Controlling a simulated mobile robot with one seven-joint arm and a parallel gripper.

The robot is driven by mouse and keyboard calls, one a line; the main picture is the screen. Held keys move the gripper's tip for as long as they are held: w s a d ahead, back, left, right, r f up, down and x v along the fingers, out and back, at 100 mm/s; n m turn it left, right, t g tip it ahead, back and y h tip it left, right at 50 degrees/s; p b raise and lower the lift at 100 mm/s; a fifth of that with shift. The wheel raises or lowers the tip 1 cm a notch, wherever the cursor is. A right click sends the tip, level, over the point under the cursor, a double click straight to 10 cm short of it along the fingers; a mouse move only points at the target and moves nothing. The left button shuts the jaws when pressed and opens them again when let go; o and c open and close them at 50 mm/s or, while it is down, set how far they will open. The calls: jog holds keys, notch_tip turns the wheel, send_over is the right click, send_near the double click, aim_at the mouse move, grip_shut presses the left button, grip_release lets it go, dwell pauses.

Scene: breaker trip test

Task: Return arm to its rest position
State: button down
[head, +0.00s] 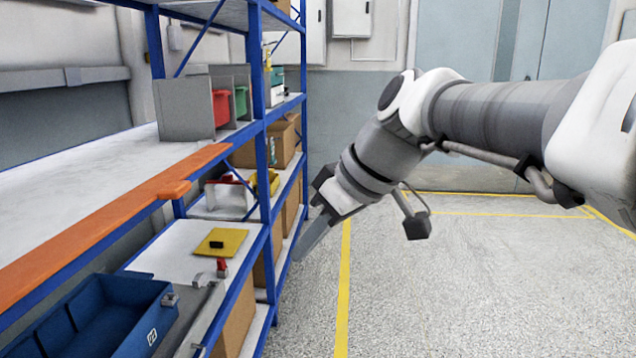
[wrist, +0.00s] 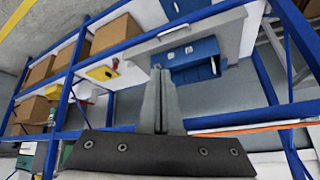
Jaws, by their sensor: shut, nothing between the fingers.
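My arm reaches in from the right side of the head view, with its gripper (head: 300,252) pointing down and to the left. The gripper hangs in the air beside the blue shelf rack, to the right of its uprights. In the wrist view the two grey fingers (wrist: 160,76) lie together, with nothing visible between them. A yellow plate (head: 221,242) with a small black block on it lies on a white shelf left of the gripper. A small red part (head: 222,267) stands just in front of the plate. The plate also shows in the wrist view (wrist: 102,73).
The blue rack (head: 263,170) holds cardboard boxes (head: 236,318), a red bin (head: 221,108) and a green bin (head: 241,101). A blue tray (head: 95,315) sits at lower left, below an orange-edged worktop (head: 120,215). The floor (head: 480,290) right of the rack is clear.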

jog(key=s+d+f+m+t+h, duration=0.1)
jog(key=s+d+f+m+h, duration=0.2)
jog(key=s+d+f+m, duration=0.4)
jog(key=s+d+f+m+t+h, duration=0.25)
jog(key=s+d+f+m, duration=0.2)
jog(key=s+d, duration=0.4)
notch_tip(320, 180, up, 26)
jog(key=w+p, duration=0.2)
jog(key=p, duration=2.4)
jog(key=shift+w+d+n+g, duration=0.2)
jog(key=shift+d+n+g, duration=0.15)
jog(key=shift+d+g, duration=0.1)
jog(key=shift+a+h, duration=0.2)
jog(key=shift+h, duration=0.05)
